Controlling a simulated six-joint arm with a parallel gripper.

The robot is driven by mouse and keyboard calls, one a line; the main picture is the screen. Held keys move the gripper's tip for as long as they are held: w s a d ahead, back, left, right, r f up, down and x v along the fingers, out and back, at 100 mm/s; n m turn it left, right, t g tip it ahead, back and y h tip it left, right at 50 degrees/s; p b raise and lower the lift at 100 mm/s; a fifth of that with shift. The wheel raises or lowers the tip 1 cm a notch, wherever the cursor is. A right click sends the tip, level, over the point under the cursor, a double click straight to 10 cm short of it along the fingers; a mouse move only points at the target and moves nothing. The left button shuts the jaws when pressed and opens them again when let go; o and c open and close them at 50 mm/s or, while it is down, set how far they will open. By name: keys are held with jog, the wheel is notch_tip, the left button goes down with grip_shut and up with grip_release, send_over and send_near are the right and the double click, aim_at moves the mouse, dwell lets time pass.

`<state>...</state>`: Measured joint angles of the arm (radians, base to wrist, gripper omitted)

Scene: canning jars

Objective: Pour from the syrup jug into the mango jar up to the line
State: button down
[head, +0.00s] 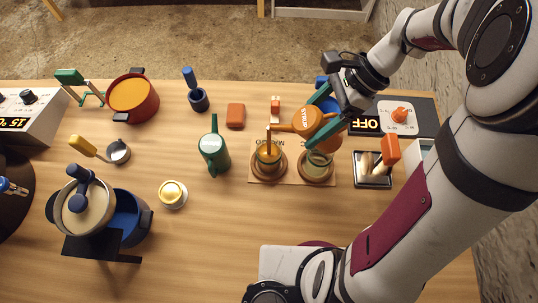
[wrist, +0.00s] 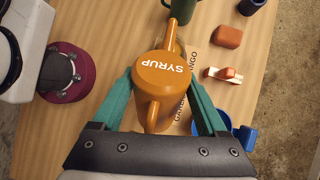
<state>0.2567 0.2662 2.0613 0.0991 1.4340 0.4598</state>
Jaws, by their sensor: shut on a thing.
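My gripper (head: 328,118) has teal fingers shut on the orange syrup jug (head: 306,121), one on each side; the wrist view shows the jug (wrist: 162,80) between them too. The jug is held above the board, with its spout pointing left. The spout is over the left jar (head: 268,158), the one by the MANGO lettering. A thin amber streak shows between spout and jar. Amber contents show in this jar; its fill line is too small to see. The right jar (head: 317,164) looks clear and greenish, partly behind the gripper.
Both jars stand on a light board (head: 292,176). A green can (head: 214,152) stands left, with an orange block (head: 236,116) behind it. A metal tray (head: 373,178) with an orange-handled tool is right. A blue pot (head: 125,222) stands front left. Front-centre table is clear.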

dwell(0.5)
jog(key=shift+d+y, duration=0.15)
jog(key=shift+y, duration=0.75)
jog(key=shift+r+y, duration=0.15)
jog(key=shift+y, duration=0.35)
jog(key=shift+a+y, duration=0.2)
jog(key=shift+y, duration=0.9)
jog(key=shift+a+f+n+g+y, duration=0.15)
jog(key=shift+g+y, duration=0.05)
jog(key=shift+y, duration=0.3)
jog(key=shift+a+f+n+g+y, duration=0.1)
jog(key=shift+f+n+g+y, duration=0.1)
jog(key=shift+y, duration=0.3)
jog(key=shift+r, duration=0.1)
